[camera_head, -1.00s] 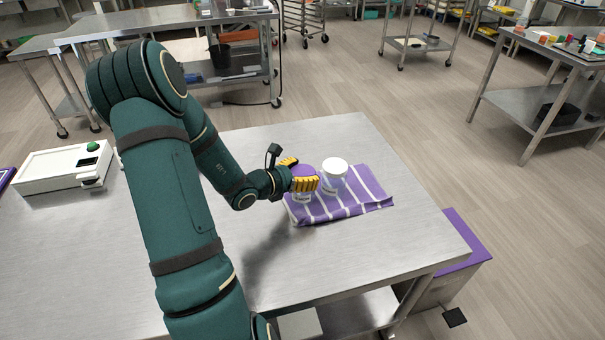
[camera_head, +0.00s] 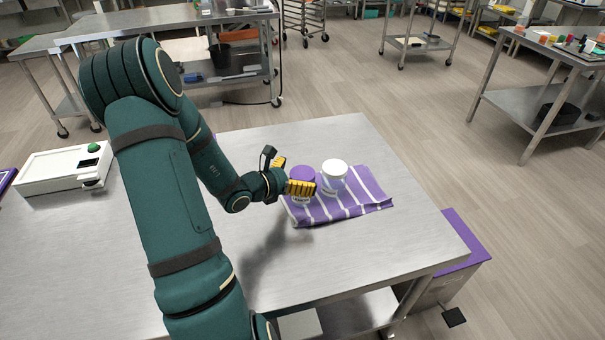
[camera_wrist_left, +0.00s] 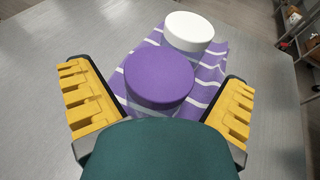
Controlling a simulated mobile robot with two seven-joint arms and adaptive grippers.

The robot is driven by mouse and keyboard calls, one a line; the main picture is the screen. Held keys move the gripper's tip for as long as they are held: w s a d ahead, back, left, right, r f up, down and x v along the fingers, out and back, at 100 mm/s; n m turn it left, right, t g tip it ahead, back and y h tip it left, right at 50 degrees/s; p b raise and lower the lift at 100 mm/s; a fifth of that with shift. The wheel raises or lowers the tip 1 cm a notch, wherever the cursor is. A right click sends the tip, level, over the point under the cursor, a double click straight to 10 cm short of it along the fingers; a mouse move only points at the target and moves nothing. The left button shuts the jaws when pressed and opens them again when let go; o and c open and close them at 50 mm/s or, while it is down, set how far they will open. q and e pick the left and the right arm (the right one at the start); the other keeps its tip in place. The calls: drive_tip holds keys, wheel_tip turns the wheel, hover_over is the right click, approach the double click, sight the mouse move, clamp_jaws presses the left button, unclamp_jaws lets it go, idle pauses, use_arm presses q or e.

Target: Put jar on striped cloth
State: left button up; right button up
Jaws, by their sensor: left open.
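A jar with a purple lid (camera_head: 303,173) stands upright on the left part of the purple cloth with white stripes (camera_head: 362,190). A second jar with a white lid (camera_head: 334,169) stands upright beside it on the same cloth. My left gripper (camera_head: 294,178) is open at the purple-lidded jar's left side. In the left wrist view, the purple lid (camera_wrist_left: 160,77) lies ahead of and between the spread yellow fingers, with space on both sides. The white lid (camera_wrist_left: 189,30) is just beyond it there. My right gripper is not in view.
A white device with a green button (camera_head: 62,168) sits at the left of the steel table (camera_head: 400,250). The table's middle is bare. A purple-topped bin (camera_head: 462,240) stands beyond the right edge. Other steel tables stand further back.

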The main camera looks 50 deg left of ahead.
use_arm(q)
drive_tip(key=p+v, duration=0.1)
drive_tip(key=v, duration=0.9)
drive_tip(key=shift+s+p, duration=0.25)
drive_tip(key=shift+p, duration=0.05)
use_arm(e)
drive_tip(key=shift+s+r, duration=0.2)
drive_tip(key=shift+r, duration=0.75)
